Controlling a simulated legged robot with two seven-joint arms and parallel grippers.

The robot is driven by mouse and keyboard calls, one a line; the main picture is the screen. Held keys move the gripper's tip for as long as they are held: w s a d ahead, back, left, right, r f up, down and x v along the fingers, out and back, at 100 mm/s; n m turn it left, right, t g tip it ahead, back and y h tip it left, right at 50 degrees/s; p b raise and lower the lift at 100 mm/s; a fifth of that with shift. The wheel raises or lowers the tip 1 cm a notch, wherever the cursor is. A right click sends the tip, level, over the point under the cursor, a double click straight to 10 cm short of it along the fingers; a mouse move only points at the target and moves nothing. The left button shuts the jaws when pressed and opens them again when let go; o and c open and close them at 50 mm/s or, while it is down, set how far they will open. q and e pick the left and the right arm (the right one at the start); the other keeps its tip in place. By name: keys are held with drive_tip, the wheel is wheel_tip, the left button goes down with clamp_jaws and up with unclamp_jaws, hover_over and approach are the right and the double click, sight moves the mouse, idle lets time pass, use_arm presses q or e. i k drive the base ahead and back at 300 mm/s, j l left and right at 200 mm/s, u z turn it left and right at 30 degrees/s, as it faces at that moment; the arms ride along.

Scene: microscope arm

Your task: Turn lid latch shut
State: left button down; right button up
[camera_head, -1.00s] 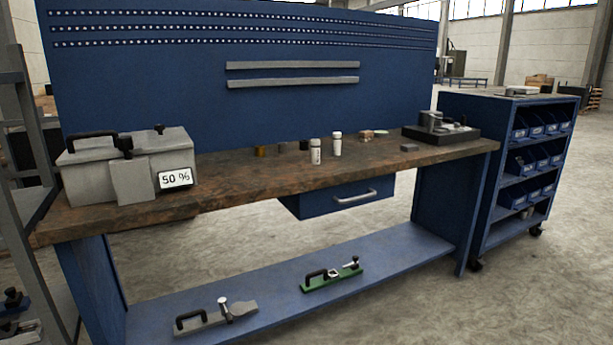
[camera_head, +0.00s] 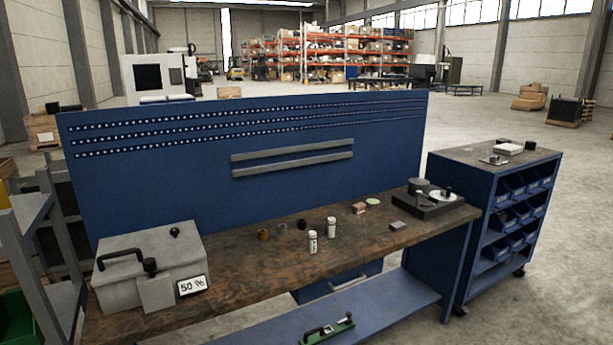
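A light grey box (camera_head: 136,262) with a lid stands at the left end of the wooden workbench (camera_head: 260,275). Its lid has a black carrying handle (camera_head: 119,257) on the left and a small black knob (camera_head: 174,231) at the back. A black latch-like part (camera_head: 150,266) sits at the front edge of the lid, above a grey front plate (camera_head: 157,293). I cannot tell which part is the lid latch or how it is turned. Neither gripper is in view.
Two white bottles (camera_head: 312,242) and small items stand mid-bench. A black device (camera_head: 428,204) is at the right end. A blue cart (camera_head: 490,215) stands right, a grey rack (camera_head: 45,250) left. Open floor (camera_head: 555,285) lies at right.

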sight(148, 263)
drive_tip(key=u, duration=1)
